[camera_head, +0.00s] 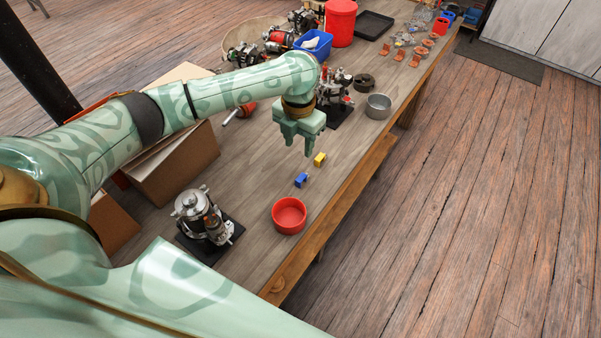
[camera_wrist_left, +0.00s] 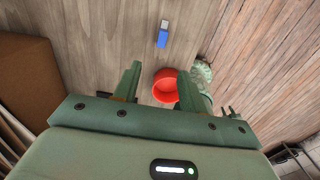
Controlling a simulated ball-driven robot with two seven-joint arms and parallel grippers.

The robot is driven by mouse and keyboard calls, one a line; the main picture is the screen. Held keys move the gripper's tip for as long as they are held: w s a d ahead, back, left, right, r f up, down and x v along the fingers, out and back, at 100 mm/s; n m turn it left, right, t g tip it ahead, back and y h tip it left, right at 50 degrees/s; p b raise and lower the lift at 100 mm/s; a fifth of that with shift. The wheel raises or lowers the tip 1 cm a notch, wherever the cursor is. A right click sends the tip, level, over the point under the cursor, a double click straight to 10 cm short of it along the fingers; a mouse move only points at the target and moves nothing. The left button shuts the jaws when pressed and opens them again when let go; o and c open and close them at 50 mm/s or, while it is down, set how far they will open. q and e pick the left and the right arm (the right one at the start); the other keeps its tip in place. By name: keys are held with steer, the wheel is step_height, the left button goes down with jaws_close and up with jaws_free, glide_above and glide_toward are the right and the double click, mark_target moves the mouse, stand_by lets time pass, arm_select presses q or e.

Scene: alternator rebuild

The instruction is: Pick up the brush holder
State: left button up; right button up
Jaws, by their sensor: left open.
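A small blue block (camera_head: 301,180) and a small yellow block (camera_head: 320,158) lie close together on the wooden bench. I cannot tell for sure which piece is the brush holder. In the left wrist view a blue block with a grey end (camera_wrist_left: 162,38) lies beyond my fingertips; the yellow one is not clear there. My left gripper (camera_head: 299,147) points down above the bench, just to the left of the yellow block and apart from both blocks.
A red bowl (camera_head: 289,216) and an alternator on a black base (camera_head: 205,217) stand nearer on the bench. Another alternator (camera_head: 337,92), a grey metal cup (camera_head: 378,106) and a dark ring (camera_head: 364,81) are behind my gripper. Cardboard boxes (camera_head: 177,165) stand left.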

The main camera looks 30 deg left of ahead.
arm_select(q)
steer(key=b, duration=0.3)
glide_above(300, 179)
steer(key=f, duration=0.8)
steer(key=shift+a, duration=0.2)
steer(key=shift+f, duration=0.35)
step_height(300, 179, down, 5)
steer(key=shift+d+b, duration=0.15)
steer(key=shift+b, duration=0.85)
steer(key=shift+r, duration=0.15)
steer(key=shift+c, duration=0.6)
jaws_close()
arm_select(e)
steer(key=f, duration=0.2)
steer(key=s+f, duration=0.1)
steer(key=f, duration=0.2)
steer(key=shift+s+f, duration=0.2)
